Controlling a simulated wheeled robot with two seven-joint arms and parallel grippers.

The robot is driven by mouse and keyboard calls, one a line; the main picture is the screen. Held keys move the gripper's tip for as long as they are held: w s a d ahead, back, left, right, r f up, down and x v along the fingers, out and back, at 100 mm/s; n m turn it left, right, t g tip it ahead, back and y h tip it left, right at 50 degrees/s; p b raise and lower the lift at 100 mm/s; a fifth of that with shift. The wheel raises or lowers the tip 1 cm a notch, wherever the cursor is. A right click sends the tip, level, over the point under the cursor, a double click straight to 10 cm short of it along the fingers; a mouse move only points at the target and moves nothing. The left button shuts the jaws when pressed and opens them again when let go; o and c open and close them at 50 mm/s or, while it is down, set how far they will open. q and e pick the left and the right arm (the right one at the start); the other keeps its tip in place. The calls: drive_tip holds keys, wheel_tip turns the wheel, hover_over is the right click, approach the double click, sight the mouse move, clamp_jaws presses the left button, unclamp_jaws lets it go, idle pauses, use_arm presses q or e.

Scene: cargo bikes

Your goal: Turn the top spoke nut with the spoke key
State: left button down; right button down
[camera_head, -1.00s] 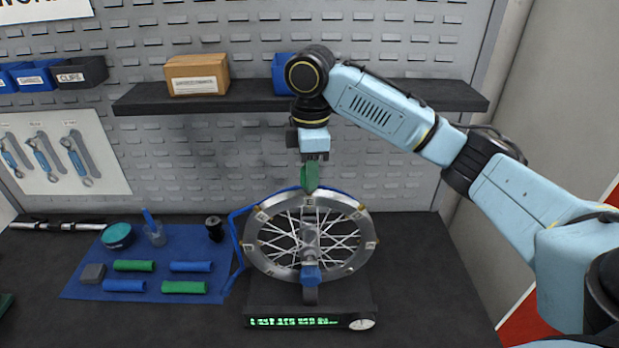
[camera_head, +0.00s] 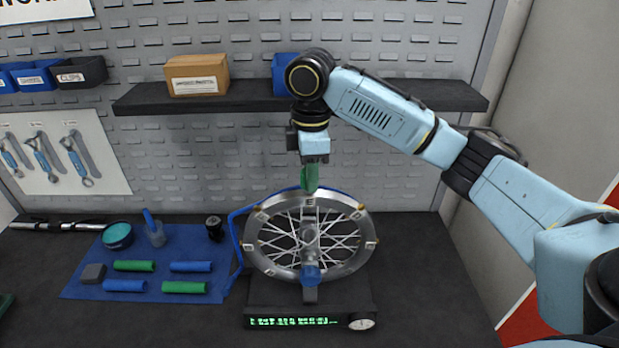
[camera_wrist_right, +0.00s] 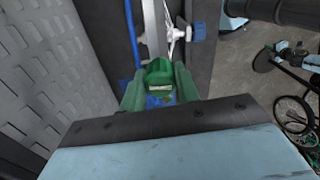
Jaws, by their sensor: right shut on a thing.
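My right gripper (camera_head: 312,162) points straight down above the wheel and is shut on the green spoke key (camera_head: 310,180). The key's lower end is at the top of the rim, by the top spoke nut; I cannot tell whether it sits on the nut, which is hidden. In the right wrist view the green key (camera_wrist_right: 159,75) sits between the green fingers, in line with the rim. The spoked wheel (camera_head: 256,255) stands upright in a dark truing stand (camera_head: 268,295). My left gripper is not in view.
A blue mat (camera_head: 80,284) at the left holds green and blue cylinders, a teal tin (camera_head: 118,235), a cup and a small dark pot. A dark shelf (camera_head: 250,99) with boxes runs behind the arm. The bench right of the stand is clear.

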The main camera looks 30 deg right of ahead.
drive_tip(key=shift+f, duration=0.15)
drive_tip(key=m, duration=0.5)
drive_tip(key=shift+s+a, duration=0.1)
drive_tip(key=shift+f+m, duration=0.1)
drive_tip(key=shift+m, duration=0.6)
drive_tip(key=m, duration=0.3)
drive_tip(key=shift+r, duration=1.05)
